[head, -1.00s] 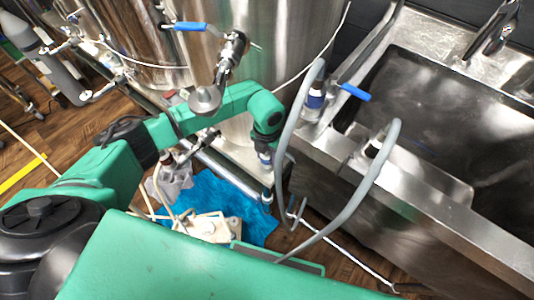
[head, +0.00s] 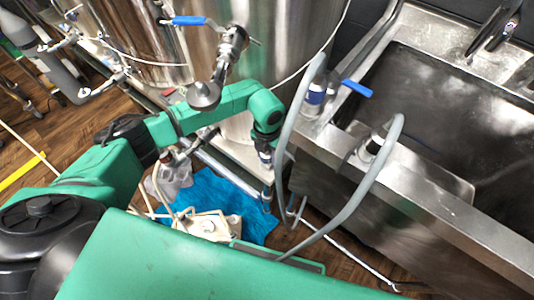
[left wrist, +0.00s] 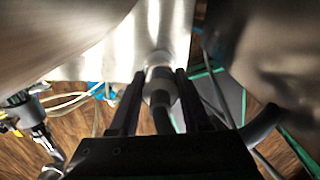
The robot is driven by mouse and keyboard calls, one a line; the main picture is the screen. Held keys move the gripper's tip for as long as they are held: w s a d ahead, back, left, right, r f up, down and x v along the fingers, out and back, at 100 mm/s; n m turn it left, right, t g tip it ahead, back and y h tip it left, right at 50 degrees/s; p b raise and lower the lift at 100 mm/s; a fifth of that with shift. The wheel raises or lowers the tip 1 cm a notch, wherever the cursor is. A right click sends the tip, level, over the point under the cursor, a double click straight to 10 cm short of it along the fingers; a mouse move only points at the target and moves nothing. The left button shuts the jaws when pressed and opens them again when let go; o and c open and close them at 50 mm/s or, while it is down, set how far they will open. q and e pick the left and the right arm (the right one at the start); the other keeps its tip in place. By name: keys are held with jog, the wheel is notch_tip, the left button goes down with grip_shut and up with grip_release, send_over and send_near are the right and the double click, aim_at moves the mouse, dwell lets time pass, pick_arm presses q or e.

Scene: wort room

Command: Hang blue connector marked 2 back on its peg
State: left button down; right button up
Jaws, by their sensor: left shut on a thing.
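My left gripper (left wrist: 160,76) is shut on a pale grey, round connector (left wrist: 160,86) with a dark hose, seen in the left wrist view. Its colour band and number cannot be read there. In the head view my left arm reaches over from the left and bends down in front of the tank, so the gripper hardly shows. A blue-banded white connector (head: 315,94) sits at the sink's near left corner with a grey hose. Another hose end (head: 373,145) stands upright by the sink's front rim. No peg can be made out clearly. My right gripper is not in view.
The steel sink (head: 440,215) fills the right. A blue-handled valve (head: 355,90) is at its corner. Steel tanks (head: 265,45) stand behind my arm, with another blue valve handle (head: 188,20). A blue cloth (head: 205,188) and a cream-coloured object (head: 213,226) lie on the wooden floor below.

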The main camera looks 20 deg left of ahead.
pick_arm(q)
jog(key=shift+f+b, duration=0.75)
jog(key=shift+f, duration=0.2)
jog(key=shift+c, duration=1.4)
grip_release()
notch_tip(320, 180, up, 8)
jog(key=p, duration=0.6)
jog(key=shift+f, duration=0.2)
jog(key=shift+s+f, duration=0.1)
